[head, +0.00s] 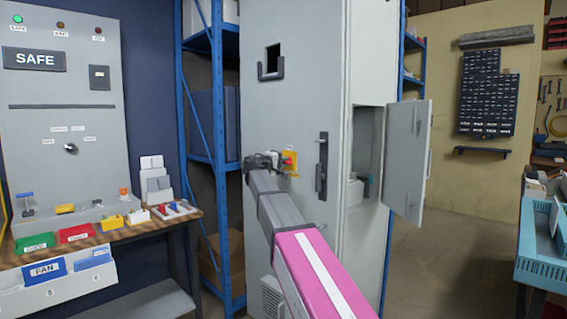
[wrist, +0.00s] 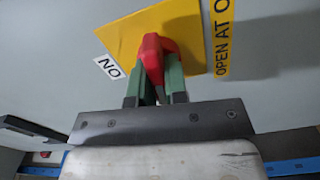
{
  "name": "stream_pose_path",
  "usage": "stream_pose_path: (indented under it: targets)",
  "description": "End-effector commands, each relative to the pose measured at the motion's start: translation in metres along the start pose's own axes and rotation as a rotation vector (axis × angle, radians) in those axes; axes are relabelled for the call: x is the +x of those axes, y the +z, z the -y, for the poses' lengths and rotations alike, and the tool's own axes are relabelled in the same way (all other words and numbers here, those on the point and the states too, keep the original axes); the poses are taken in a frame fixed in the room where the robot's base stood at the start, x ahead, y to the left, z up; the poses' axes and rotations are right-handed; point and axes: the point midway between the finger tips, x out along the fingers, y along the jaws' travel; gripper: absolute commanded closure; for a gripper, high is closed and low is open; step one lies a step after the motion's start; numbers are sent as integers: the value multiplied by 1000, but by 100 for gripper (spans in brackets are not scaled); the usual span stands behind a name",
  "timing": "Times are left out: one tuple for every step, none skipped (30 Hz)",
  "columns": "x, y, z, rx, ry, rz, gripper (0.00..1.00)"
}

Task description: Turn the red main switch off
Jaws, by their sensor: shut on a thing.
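The red main switch (wrist: 152,55) sits on a yellow plate (wrist: 193,30) on the grey cabinet front. In the head view the red switch (head: 290,159) shows as a small patch of red on its yellow plate. My gripper (wrist: 154,88) has its two green fingers on either side of the red handle and is shut on it. My gripper in the head view (head: 275,160) partly hides the switch.
The tall grey cabinet (head: 290,110) has a dark vertical handle (head: 322,162) right of the switch. A small side door (head: 408,160) stands open at right. A workbench with bins (head: 75,233) is at left.

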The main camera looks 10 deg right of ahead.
Motion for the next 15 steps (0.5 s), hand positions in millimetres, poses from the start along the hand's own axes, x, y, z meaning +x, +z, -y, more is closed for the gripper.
stream_pose_path:
  targets:
    - [0,0,1,-29,-1,-1,100]
    - [0,0,1,-46,-1,-1,100]
    - [0,0,1,-67,-2,-1,100]
    - [0,0,1,-81,-2,-1,100]
    - [0,0,1,-94,-2,-1,100]
    - [0,0,2,-110,-2,-1,100]
    - [0,0,2,-120,-2,-1,100]
    - [0,0,2,-131,-2,-1,100]
    - [0,0,2,-141,-2,-1,100]
    - [0,0,2,-148,-2,-1,100]
    - [0,0,2,-155,-2,-1,100]
    - [0,0,2,-162,-2,-1,100]
    - [0,0,2,-167,-2,-1,100]
    - [0,0,2,-170,-2,-1,100]
    - [0,0,2,-173,-2,-1,100]
